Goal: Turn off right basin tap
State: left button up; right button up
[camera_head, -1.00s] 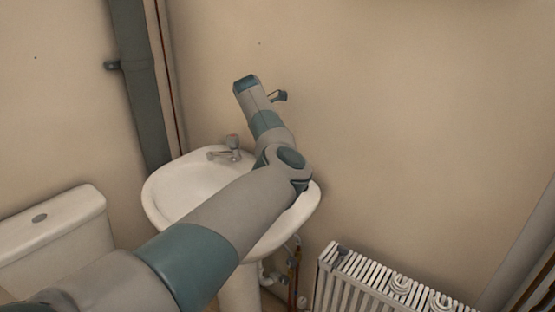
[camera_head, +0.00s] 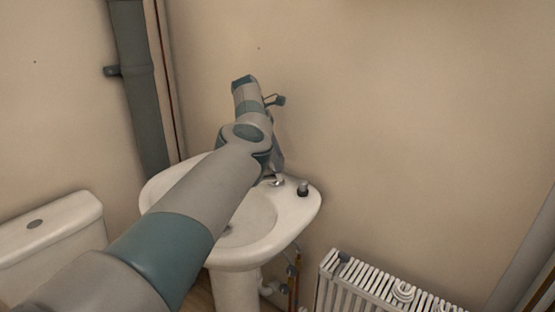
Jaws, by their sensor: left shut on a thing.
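The white basin (camera_head: 296,212) stands against the wall. The right basin tap (camera_head: 273,180) shows only as a small chrome part at the basin's back ledge. My left arm crosses over the basin from the lower left, and its wrist rises above the ledge. My left gripper (camera_head: 277,160) points down at the tap and is shut on it. The fingertips and most of the tap's head are hard to make out. The left tap is hidden behind my arm. My right gripper is not in view.
A small grey fitting with a dark top (camera_head: 303,188) stands on the basin's right corner. A white radiator (camera_head: 345,285) is at the lower right, a toilet cistern (camera_head: 45,235) at the left. A grey waste pipe (camera_head: 137,85) runs down the wall. The wall at right is clear.

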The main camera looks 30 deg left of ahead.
pick_arm(q)
jog(key=o, duration=1.1)
jog(key=shift+c, duration=0.2)
jog(key=shift+a+r, duration=0.1)
jog(key=shift+r, duration=0.05)
jog(key=shift+s+a+r, duration=0.1)
jog(key=shift+a+r, duration=0.05)
jog(key=shift+r, duration=0.3)
jog(key=p+v, duration=0.4)
jog(key=v, duration=1.2)
jog(key=shift+a, duration=0.15)
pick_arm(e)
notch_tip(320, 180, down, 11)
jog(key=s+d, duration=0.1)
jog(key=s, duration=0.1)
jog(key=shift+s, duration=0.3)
pick_arm(q)
jog(key=shift+s, duration=0.15)
